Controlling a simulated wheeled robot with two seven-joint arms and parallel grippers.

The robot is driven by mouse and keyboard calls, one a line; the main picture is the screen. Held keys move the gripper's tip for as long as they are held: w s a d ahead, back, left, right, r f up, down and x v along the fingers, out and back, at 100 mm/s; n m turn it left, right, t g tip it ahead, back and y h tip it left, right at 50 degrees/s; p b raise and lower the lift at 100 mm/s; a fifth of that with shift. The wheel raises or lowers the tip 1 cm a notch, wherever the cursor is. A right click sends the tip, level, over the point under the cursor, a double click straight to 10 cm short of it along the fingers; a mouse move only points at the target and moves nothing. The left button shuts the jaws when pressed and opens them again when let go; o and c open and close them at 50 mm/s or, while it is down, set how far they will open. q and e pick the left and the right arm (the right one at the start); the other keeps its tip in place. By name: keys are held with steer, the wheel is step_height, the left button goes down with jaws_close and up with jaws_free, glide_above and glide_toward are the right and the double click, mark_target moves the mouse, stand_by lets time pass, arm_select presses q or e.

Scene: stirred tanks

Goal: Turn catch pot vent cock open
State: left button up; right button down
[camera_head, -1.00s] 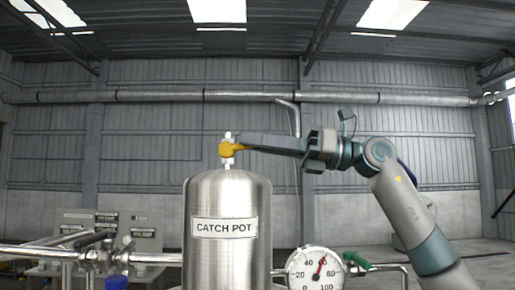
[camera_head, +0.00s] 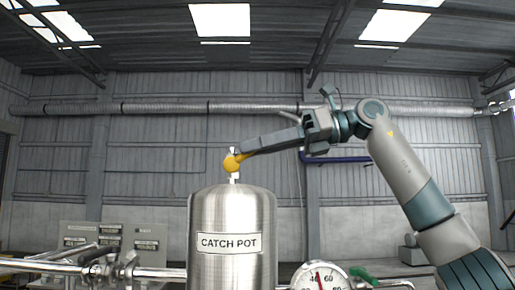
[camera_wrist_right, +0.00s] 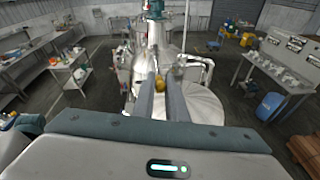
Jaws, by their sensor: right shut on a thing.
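The catch pot (camera_head: 231,215) is a steel cylinder with a domed top and a "CATCH POT" label, upright in the middle of the head view. The yellow vent cock handle (camera_head: 232,163) sits on the thin stem above its dome. My right gripper (camera_head: 241,156) reaches in from the right, its fingers sloping down to the left, shut on the yellow handle. In the right wrist view the yellow handle (camera_wrist_right: 158,83) shows between the tips of the two fingers. The fingers hide part of the handle. My left gripper is not in view.
A round dial gauge (camera_head: 320,277) and a green-handled valve (camera_head: 363,276) stand to the right of the pot. Steel pipes (camera_head: 60,266) run at the lower left, before a panel (camera_head: 115,240).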

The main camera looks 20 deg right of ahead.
steer(key=c, duration=1.8)
jaws_free()
steer(key=shift+o, duration=0.2)
steer(key=shift+d, duration=0.15)
steer(key=shift+s+d+r+b, duration=0.1)
steer(key=shift+s+d+b, duration=0.1)
steer(key=shift+d+b, duration=0.25)
steer(key=b+v, duration=0.2)
steer(key=v, duration=1.4)
